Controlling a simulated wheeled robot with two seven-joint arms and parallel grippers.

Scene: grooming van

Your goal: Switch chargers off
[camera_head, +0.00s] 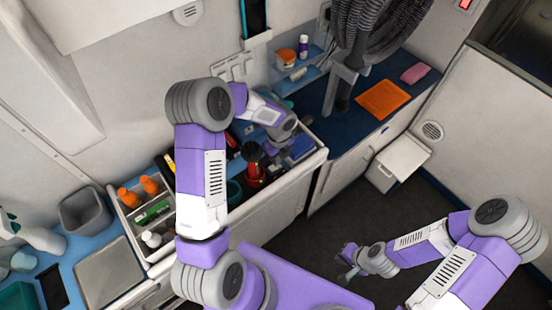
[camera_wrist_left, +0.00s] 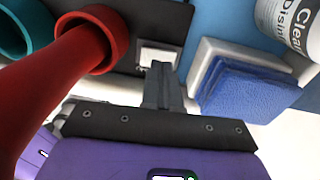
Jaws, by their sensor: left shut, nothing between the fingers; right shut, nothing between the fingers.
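My left gripper (camera_wrist_left: 158,75) is shut and empty. In the left wrist view its fingertips are at the lower edge of a small pale switch-like plate (camera_wrist_left: 158,55) on a black strip (camera_wrist_left: 165,20); I cannot tell whether they touch it. I cannot tell whether the switch is on or off. In the head view the left gripper (camera_head: 271,149) is low over the counter, beside a red and black tool (camera_head: 254,172) with a small light. My right gripper (camera_head: 350,262) is shut and empty over the floor. No charger is clearly identifiable.
In the left wrist view a red tool (camera_wrist_left: 92,38) and teal ring (camera_wrist_left: 22,30) stand close left. A stack of blue cloths (camera_wrist_left: 245,90) and a disinfectant tub (camera_wrist_left: 292,22) are right. An orange mat (camera_head: 384,100) lies on the far counter. The floor is clear.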

